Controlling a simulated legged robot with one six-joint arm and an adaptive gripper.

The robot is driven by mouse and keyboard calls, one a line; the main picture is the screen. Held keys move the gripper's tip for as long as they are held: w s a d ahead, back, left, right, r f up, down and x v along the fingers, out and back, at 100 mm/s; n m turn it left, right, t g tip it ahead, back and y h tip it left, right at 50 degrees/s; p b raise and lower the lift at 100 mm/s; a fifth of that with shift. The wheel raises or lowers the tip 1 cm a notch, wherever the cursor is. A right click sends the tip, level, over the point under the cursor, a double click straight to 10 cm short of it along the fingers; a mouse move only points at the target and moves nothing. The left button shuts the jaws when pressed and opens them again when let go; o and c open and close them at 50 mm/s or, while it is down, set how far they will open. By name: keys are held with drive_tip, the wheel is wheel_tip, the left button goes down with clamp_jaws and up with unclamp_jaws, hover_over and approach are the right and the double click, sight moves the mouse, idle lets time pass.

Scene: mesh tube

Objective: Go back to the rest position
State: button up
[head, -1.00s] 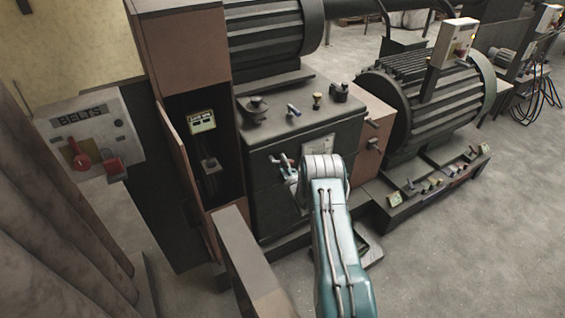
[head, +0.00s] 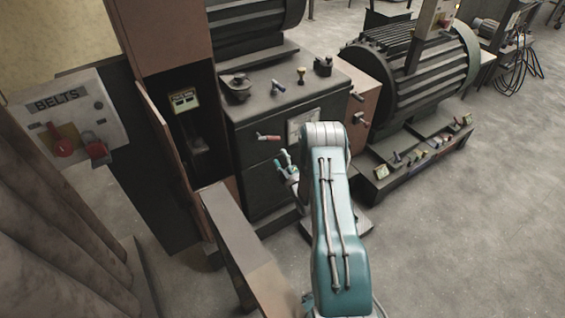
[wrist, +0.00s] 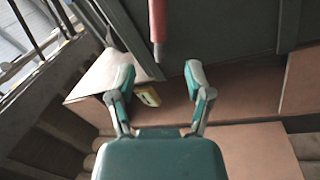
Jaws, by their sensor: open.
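My gripper (wrist: 158,80) is open and empty in the wrist view, its two teal fingers spread apart. In the head view my gripper (head: 284,162) shows small at the left of my arm, in front of the dark machine cabinet (head: 265,188). A lever with a red handle (head: 268,137) sticks out of the cabinet's front, a little above and left of my gripper. The red handle also shows in the wrist view (wrist: 157,25), beyond the fingertips and apart from them. My arm hides part of the cabinet front.
A brown cabinet with an open door (head: 165,150) stands left of the machine. A brown barrier (head: 245,250) is close on my left. A BELTS panel (head: 70,120) with red knobs is at the far left. A ribbed motor (head: 420,75) stands right. The floor (head: 470,230) at right is clear.

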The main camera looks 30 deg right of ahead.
drive_tip(key=shift+s+a+f, duration=0.1)
drive_tip(key=shift+s+f, duration=0.05)
drive_tip(key=shift+s, duration=0.85)
drive_tip(key=w+a+r+m+g, duration=0.1)
drive_tip(key=w+r+g, duration=0.15)
drive_tip(key=r, duration=0.45)
drive_tip(key=w+a+r+m+g, duration=0.1)
drive_tip(key=w+a+r, duration=0.15)
drive_tip(key=r, duration=0.45)
drive_tip(key=s+a+r+m+g+h, duration=0.1)
drive_tip(key=s+a+r+m+g, duration=0.15)
drive_tip(key=r, duration=0.35)
drive_tip(key=s+a+r+m+g, duration=0.1)
drive_tip(key=s+a+r, duration=0.15)
drive_tip(key=r, duration=0.45)
drive_tip(key=s+a+r+m+g, duration=0.2)
drive_tip(key=s+a+r, duration=0.2)
drive_tip(key=s, duration=0.3)
drive_tip(key=s+a+r+m+g, duration=0.2)
drive_tip(key=s+a+r, duration=0.15)
drive_tip(key=s, duration=0.35)
drive_tip(key=s+a+m+g+y, duration=0.1)
drive_tip(key=s+a, duration=0.2)
drive_tip(key=s, duration=0.6)
drive_tip(key=s+a+m+g+y, duration=0.1)
drive_tip(key=s+a, duration=0.3)
drive_tip(key=s, duration=0.6)
drive_tip(key=shift+s+m+g, duration=0.25)
drive_tip(key=shift+m+g, duration=0.3)
drive_tip(key=shift+g, duration=0.15)
